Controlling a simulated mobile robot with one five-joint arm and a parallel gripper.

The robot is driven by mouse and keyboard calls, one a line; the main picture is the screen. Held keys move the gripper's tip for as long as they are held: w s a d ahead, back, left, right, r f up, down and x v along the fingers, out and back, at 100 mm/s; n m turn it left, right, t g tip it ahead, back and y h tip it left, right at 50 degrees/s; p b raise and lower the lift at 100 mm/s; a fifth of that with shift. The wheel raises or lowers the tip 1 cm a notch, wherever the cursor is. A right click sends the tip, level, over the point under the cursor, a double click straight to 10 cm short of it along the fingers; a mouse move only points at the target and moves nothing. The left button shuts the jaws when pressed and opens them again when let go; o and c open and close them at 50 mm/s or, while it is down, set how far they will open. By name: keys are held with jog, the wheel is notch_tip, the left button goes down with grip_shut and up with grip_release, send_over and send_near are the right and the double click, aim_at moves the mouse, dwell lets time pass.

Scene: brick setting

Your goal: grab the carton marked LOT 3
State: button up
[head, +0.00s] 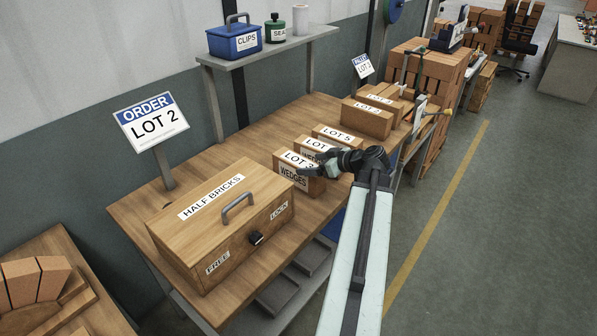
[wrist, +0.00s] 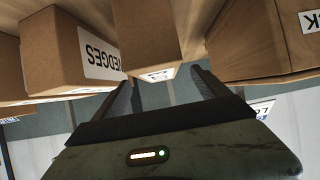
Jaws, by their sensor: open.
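The carton marked LOT 3 (head: 289,181) is a brown box with white labels, one reading WEDGES, beside the large wooden box on the bench. In the wrist view, a carton (wrist: 145,35) shows between the spread fingers (wrist: 165,88), with a strip of white label too foreshortened to read. A carton labelled WEDGES (wrist: 65,50) lies to its left there. I cannot tell whether the fingers touch anything.
The wooden HALF BRICKS box (head: 205,235) stands left of the cartons. Behind LOT 3 are a partly hidden carton (head: 318,143) and a LOT 5 carton (head: 338,134). More cartons (head: 366,121) stand farther back. An ORDER sign (head: 150,122) reads LOT 2.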

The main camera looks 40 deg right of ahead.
aim_at(304, 163)
jog(key=b+x, duration=0.3)
jog(key=x, duration=0.4)
jog(key=shift+w+d, duration=0.1)
jog(key=shift+r, duration=0.1)
jog(key=shift+c, duration=0.4)
grip_shut()
